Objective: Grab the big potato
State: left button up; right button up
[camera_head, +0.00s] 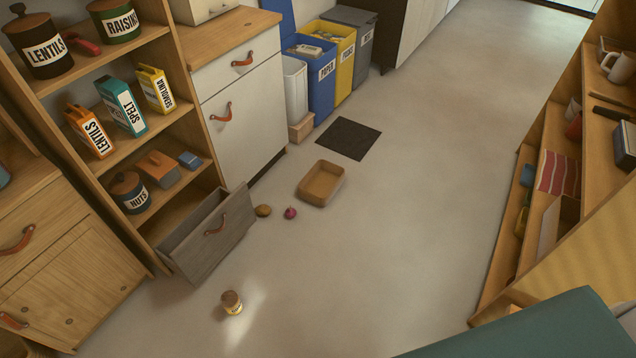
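A brown potato (263,210) lies on the floor just right of the grey wooden drawer box (225,236). It is the only potato I can make out, so I cannot compare sizes. A small purple-red onion (290,213) lies close to its right. The inside of the drawer box is mostly hidden by its front. Neither of my grippers shows in the head view.
An empty-looking brown tray (321,184) lies on the floor behind the onion. A small jar (231,302) stands on the floor at the front. Shelves (140,135) line the left, another shelf unit (545,190) the right. The middle floor is clear.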

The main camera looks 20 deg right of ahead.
aim_at(264, 209)
jog(key=i+l+z, duration=0.25)
jog(key=i+z, duration=0.65)
jog(key=i, duration=0.15)
jog(key=i+z, duration=0.45)
jog(key=i+j, duration=0.05)
jog(key=i, duration=0.05)
